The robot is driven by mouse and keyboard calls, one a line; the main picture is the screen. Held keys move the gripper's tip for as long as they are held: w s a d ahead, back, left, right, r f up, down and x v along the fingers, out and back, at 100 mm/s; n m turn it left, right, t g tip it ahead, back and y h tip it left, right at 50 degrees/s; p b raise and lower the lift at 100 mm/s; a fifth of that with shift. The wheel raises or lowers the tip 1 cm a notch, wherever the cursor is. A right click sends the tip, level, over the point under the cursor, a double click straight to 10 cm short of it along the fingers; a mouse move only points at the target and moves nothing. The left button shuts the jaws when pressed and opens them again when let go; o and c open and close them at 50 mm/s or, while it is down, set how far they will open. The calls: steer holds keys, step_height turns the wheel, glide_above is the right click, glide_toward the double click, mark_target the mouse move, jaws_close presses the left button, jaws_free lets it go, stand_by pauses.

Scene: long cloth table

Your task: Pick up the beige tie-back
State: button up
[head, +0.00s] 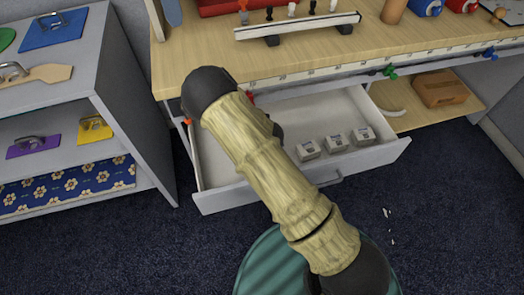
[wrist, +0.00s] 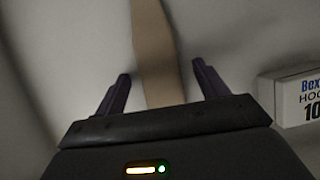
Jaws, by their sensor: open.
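A flat beige strip, which looks like the beige tie-back (wrist: 158,50), runs down the wrist view from the top edge. My gripper (wrist: 161,70) is open, with one dark finger on each side of the strip and a gap to it on both sides. The strip's lower end is hidden behind the gripper body. I cannot tell how far the fingers are above it. In the head view my arm covers part of the open drawer (head: 218,165), and neither the fingers nor the strip can be made out there.
Several small white boxes stand in the drawer's right part, one a labelled box (wrist: 300,95) close right of my gripper. The drawer's walls enclose the space. The workbench top (head: 200,45) overhangs behind. A brown box (head: 440,90) and a pale curved piece (head: 388,106) lie on the shelf at right.

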steer(key=c, duration=1.1)
step_height(320, 180, up, 10)
steer(key=shift+r+p, duration=0.1)
steer(key=shift+p, duration=1)
